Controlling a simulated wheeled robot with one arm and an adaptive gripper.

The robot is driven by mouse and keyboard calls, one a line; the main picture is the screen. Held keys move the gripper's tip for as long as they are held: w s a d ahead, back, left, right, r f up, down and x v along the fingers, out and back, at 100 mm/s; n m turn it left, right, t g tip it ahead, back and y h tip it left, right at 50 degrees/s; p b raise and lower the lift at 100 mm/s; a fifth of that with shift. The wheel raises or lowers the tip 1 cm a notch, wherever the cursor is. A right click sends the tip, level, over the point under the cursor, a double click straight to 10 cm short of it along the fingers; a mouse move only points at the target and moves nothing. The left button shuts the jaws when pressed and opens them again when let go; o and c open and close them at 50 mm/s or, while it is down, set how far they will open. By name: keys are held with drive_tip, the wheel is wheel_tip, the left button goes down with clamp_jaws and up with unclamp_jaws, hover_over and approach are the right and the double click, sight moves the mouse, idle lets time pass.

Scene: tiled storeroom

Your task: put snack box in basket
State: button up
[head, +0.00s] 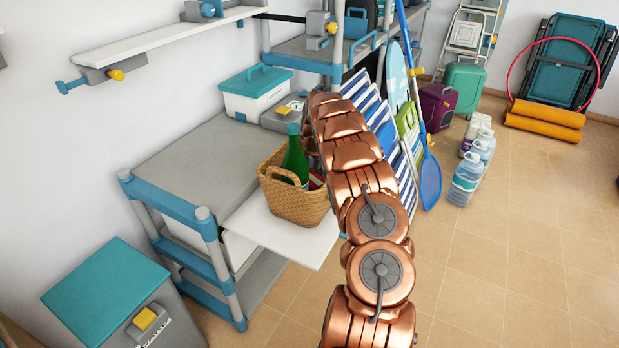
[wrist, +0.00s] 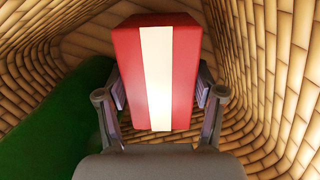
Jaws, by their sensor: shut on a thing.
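A red snack box with a white stripe (wrist: 127,75) is between the two fingers of my gripper (wrist: 158,95) in the wrist view. The gripper is shut on it, one finger on each side. Woven walls of the basket (wrist: 268,80) surround the box and fingers, so they are inside the basket. In the head view the wicker basket (head: 293,206) stands on a white pull-out board, and a bit of red shows at its right. My copper arm hides the gripper there. I cannot tell whether the box touches the basket floor.
A green bottle (head: 295,160) stands in the basket, on the left in the wrist view (wrist: 60,125). The white board (head: 262,227) juts from a grey shelf (head: 185,165). A white box with teal lid (head: 255,95) is behind. Water jugs (head: 467,178) stand on the floor.

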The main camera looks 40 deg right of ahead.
sight(313, 177)
drive_tip(key=shift+f, duration=0.1)
drive_tip(key=o, duration=1.3)
drive_tip(key=shift+c, duration=0.2)
wheel_tip(313, 177, up, 12)
drive_tip(key=s+b, duration=0.1)
drive_tip(key=b, duration=0.1)
drive_tip(key=shift+s+d+b, duration=0.15)
drive_tip(key=shift+d+b, duration=0.05)
drive_tip(key=shift+b, duration=0.2)
